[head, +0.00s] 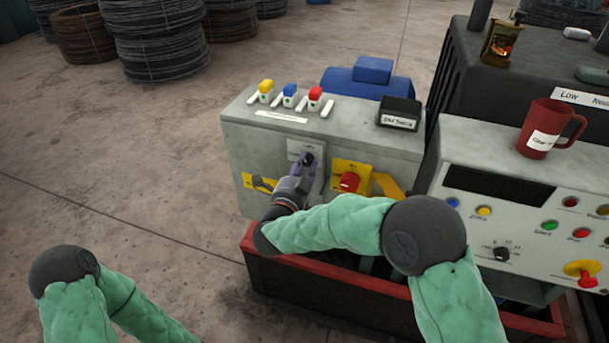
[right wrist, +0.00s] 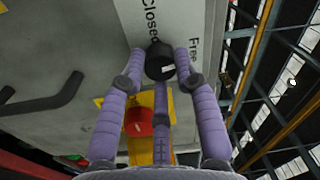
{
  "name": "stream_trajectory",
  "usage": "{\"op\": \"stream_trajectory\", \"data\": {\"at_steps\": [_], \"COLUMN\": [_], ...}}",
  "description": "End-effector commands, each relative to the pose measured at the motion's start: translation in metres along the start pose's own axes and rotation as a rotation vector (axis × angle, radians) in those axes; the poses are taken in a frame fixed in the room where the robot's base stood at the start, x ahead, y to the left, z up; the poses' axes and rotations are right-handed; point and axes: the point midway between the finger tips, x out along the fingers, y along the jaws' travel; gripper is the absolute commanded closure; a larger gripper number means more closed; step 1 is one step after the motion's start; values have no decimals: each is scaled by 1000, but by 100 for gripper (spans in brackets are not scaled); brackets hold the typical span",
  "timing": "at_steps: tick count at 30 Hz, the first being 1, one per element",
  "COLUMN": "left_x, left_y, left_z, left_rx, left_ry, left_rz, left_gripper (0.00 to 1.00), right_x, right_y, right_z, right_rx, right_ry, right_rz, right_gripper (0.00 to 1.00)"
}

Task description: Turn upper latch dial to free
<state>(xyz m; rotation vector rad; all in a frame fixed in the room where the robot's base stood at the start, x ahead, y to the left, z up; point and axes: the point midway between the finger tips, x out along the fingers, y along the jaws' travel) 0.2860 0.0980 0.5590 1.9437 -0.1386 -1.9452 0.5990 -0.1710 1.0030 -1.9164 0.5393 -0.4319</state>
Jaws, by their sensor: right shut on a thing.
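The latch dial is a small black knob (right wrist: 160,62) on a white plate; it also shows on the grey cabinet's front in the head view (head: 307,158). In the right wrist view "Closed" is printed left of the knob and "Free" right of it. A pale mark shows on the knob's face; which word it points at I cannot tell. My right gripper (head: 302,163) has purple fingers, and in the right wrist view (right wrist: 160,62) they are shut around the knob. My left arm shows only at the lower left of the head view; its gripper is out of frame.
A red knob on a yellow plate (head: 349,182) sits right of the dial. Yellow, blue and red switches and a black labelled box (head: 400,113) are on the cabinet top. A red-rimmed base (head: 330,262) lies below. A control panel with a red mug (head: 541,128) stands right.

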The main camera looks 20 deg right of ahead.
Motion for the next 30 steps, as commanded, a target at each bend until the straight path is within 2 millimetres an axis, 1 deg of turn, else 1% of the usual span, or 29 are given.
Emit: {"op": "stream_trajectory", "data": {"at_steps": [1,3,10,17,29,30], "left_x": [7,11,20,23,23,23], "left_y": [-3,-4,-7,-8,-8,-8], "left_z": [0,0,-1,-1,-1,-1], "left_rx": [0,0,0,0,0,0], "left_ry": [0,0,0,0,0,0], "left_rz": [0,0,0,0,0,0], "left_gripper": [60,60,60,60,60,60], "right_x": [-1,-1,-1,0,0,0], "right_y": [4,4,2,1,0,0], "right_z": [2,2,2,1,1,1], "right_rx": [31,73,170,210,214,214], "right_ry": [-1,1,6,8,8,8], "right_rz": [1,3,3,4,4,4], "right_gripper": [100,100,100,100,100,60]}}
